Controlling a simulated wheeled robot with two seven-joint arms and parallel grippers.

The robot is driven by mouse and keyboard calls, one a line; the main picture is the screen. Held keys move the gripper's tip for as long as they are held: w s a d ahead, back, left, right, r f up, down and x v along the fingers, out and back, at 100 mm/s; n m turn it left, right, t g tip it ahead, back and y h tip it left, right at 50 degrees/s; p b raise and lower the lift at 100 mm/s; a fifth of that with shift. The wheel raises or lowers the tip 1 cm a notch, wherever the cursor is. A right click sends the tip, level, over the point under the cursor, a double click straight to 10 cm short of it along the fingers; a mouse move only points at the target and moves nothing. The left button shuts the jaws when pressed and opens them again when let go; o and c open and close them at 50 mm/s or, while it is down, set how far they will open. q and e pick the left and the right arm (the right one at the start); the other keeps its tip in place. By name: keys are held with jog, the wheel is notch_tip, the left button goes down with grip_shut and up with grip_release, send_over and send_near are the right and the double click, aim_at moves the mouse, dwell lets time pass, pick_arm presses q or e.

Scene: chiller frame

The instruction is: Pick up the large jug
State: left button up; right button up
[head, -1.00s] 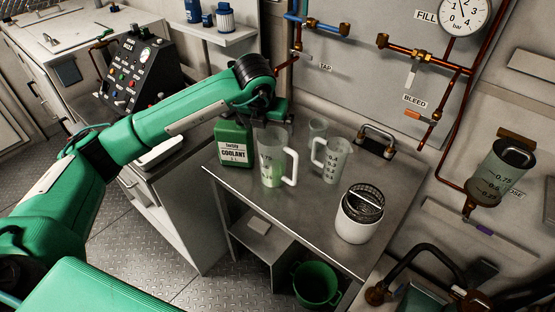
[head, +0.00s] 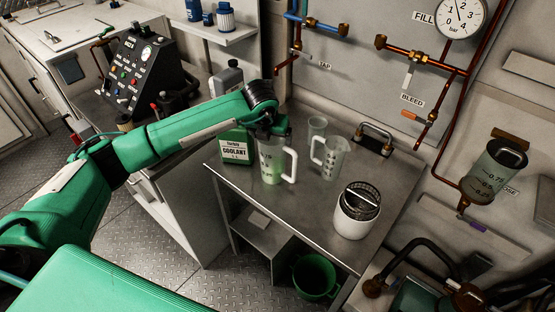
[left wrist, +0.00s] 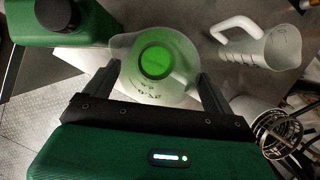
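The large jug (head: 271,166) is clear, with a white handle on its right and green liquid inside. It stands upright on the metal table beside the coolant container. In the left wrist view the large jug (left wrist: 152,92) is seen from above, its mouth wide and the green liquid round inside. My left gripper (left wrist: 160,88) is open, with one finger on each side of the jug; I cannot tell whether they touch it. In the head view my left gripper (head: 270,132) is at the jug's upper rim and partly hides it. My right gripper is not in view.
The green coolant container (head: 236,147) stands close on the left. A white canister with a wire basket (head: 357,212) is near the table's right front. The table (head: 300,205) is bare in front.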

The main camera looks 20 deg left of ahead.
pick_arm(q)
jog(key=c, duration=1.1)
jog(key=shift+c, duration=0.2)
jog(key=shift+r, duration=0.15)
